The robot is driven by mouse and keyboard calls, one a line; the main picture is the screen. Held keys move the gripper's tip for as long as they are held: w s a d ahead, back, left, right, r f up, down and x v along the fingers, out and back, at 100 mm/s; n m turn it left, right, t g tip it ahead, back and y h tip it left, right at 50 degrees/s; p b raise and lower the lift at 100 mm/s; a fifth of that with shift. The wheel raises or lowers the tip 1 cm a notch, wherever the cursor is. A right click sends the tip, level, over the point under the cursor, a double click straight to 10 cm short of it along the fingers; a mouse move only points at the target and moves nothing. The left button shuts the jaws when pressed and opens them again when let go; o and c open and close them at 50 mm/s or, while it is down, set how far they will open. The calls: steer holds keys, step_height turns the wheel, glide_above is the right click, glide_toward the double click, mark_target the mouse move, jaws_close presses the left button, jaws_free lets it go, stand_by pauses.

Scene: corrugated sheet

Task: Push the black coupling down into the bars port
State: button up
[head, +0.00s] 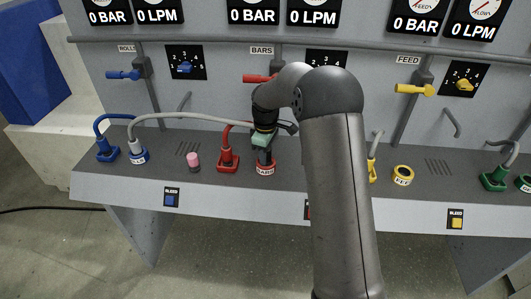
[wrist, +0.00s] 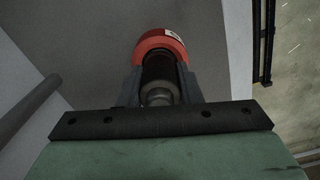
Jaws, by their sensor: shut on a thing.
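The bars port (head: 265,169) is a red ring with a white label on the sloping console, left of my arm. My gripper (head: 265,150) is directly above it, pointing down. In the wrist view, my gripper's two fingers are shut around the dark coupling (wrist: 158,68), with a grey metal end towards the camera. The coupling's far end meets or enters the red port (wrist: 160,40). It looks lined up with the port. I cannot tell how deep it sits, as the fingers and the coupling's own body hide the joint.
A red plug with a hose (head: 228,160) stands close left of the port. A pink-topped cylinder (head: 193,160) is further left. A grey hose (head: 190,117) runs from the blue port (head: 138,156) towards my gripper. The red valve handle (head: 259,78) is above, on the panel.

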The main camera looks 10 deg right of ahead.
steer(key=shift+f, duration=0.4)
steer(key=o, duration=1.2)
step_height(320, 180, up, 18)
steer(key=b, duration=0.1)
steer(key=shift+f, duration=0.25)
